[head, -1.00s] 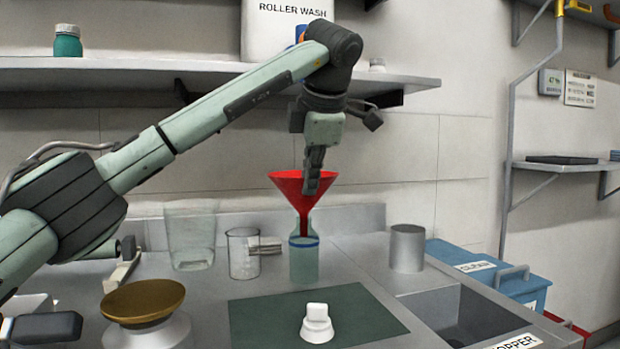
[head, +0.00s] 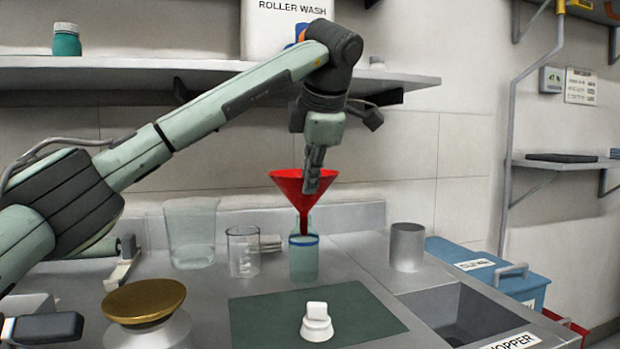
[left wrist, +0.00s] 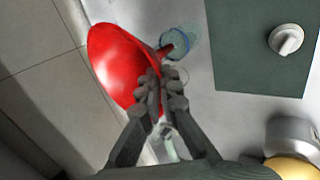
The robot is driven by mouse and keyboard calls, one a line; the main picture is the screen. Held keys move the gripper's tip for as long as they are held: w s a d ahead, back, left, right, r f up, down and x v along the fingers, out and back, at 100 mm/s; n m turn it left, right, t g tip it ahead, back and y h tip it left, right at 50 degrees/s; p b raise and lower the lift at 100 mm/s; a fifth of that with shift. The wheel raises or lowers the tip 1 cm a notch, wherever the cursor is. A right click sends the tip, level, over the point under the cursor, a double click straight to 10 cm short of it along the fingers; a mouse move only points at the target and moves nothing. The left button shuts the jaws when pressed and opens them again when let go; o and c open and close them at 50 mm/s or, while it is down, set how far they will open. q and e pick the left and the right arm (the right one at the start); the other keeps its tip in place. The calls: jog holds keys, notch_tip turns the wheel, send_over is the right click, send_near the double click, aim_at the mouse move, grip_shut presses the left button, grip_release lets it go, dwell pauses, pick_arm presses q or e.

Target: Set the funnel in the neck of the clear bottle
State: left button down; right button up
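The red funnel (head: 290,183) is upright, wide end up, over the clear bottle (head: 304,264), which has a blue band. My left gripper (head: 312,188) is shut on the funnel's cone wall at its right front. In the head view the spout overlaps the bottle's clear neck. In the left wrist view the funnel (left wrist: 118,65) has its spout tip at the edge of the bottle (left wrist: 178,42). I cannot tell for certain whether the tip is inside the neck or beside it. My right gripper does not show.
A glass beaker (head: 243,252) stands close left of the bottle, with a larger clear vessel (head: 191,234) beyond. A white stopper (head: 317,323) sits on the green mat (head: 365,312) in front. A metal cup (head: 407,248) and a sink (head: 455,312) are to the right.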

pick_arm(q)
jog(key=shift+f+b, duration=0.3)
jog(key=shift+f, duration=0.15)
jog(key=c, duration=2)
grip_release()
jog(key=p+v, duration=0.4)
jog(key=v, duration=0.7)
jog(key=shift+p, duration=0.3)
